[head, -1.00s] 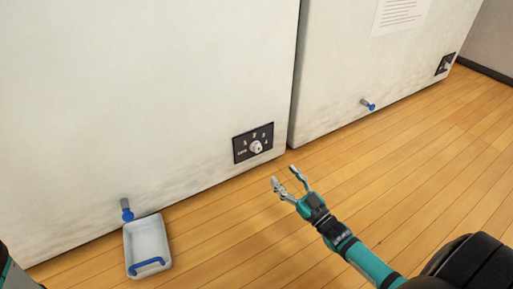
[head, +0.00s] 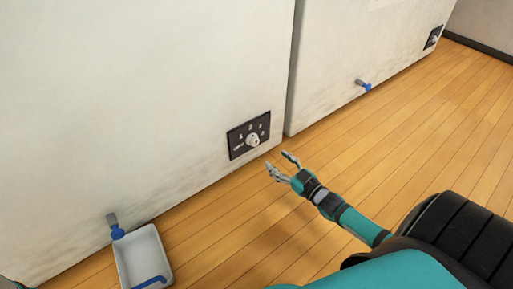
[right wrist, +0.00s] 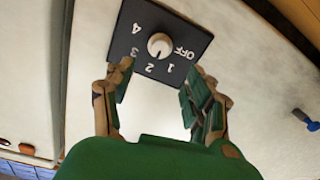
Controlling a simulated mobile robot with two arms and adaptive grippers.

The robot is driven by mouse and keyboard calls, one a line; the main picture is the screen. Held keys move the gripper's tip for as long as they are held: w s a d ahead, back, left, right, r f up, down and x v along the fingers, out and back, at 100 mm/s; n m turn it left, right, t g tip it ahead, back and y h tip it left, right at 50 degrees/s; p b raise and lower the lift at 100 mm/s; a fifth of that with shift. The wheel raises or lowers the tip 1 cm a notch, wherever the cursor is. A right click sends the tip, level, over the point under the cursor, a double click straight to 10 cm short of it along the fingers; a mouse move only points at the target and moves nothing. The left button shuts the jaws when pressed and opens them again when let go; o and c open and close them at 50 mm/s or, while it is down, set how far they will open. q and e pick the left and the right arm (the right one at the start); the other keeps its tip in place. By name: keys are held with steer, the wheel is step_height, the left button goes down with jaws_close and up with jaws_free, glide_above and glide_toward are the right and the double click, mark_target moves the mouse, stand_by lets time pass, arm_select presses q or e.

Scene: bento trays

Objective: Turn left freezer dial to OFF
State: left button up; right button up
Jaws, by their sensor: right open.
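The left freezer dial (head: 253,140) is a pale round knob on a black panel (head: 235,148), low on the left freezer (head: 150,90) near its right edge. In the right wrist view the dial (right wrist: 160,45) sits among the marks 4, 3, 2, 1 and OFF; I cannot tell surely where its pointer aims. My right gripper (head: 279,165) is open and empty, just right of and below the panel in the head view. In the right wrist view its fingers (right wrist: 158,82) are spread toward the panel, apart from the knob. My left gripper is not in view.
A white tray (head: 128,262) with a blue handle lies on the floor under a blue-tipped drain tap (head: 116,230). The right freezer (head: 350,50) has its own tap (head: 364,85) and dial panel (head: 433,38).

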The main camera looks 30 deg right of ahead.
mark_target(256, 143)
steer(key=w+b, duration=0.1)
steer(key=w, duration=0.2)
steer(key=w+b, duration=0.2)
steer(key=w, duration=0.1)
steer(key=w+a+b, duration=0.1)
steer(key=w+b, duration=0.1)
steer(key=w, duration=0.2)
steer(key=shift+a+f, duration=0.1)
steer(key=shift+f, duration=0.1)
steer(key=shift+w+r+b, duration=0.15)
steer(key=shift+w+b, duration=0.3)
steer(key=shift+w, duration=0.05)
steer(key=shift+a, duration=0.1)
steer(key=c, duration=1)
